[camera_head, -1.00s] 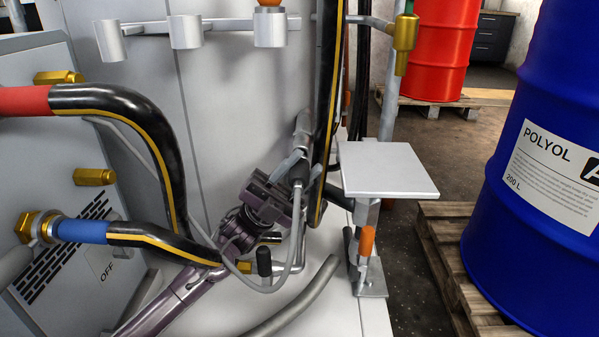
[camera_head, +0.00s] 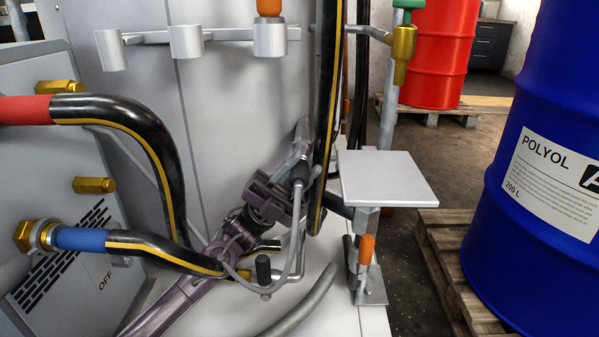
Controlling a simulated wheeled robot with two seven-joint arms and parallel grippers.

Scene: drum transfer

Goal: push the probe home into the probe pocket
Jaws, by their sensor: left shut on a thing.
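My left gripper (camera_head: 293,166) reaches in from the lower left on a purple-grey arm, low in front of the pale cabinet. Its jaws point up and right and are shut on the probe (camera_head: 299,176), a dark-ended piece with a thin grey cable looping down from it. Most of the probe is hidden by the jaws. A grey tubular fitting (camera_head: 303,131) sits just above the jaw tips, beside the black hose. I cannot tell whether it is the probe pocket, or how deep the probe sits. My right gripper is not in view.
A black hose with a yellow stripe (camera_head: 325,110) hangs close right of the gripper. Another hose (camera_head: 150,135) curves at the left. A small flat-topped stand (camera_head: 388,178) is to the right. A blue drum (camera_head: 535,200) stands on a pallet (camera_head: 445,250) beyond it.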

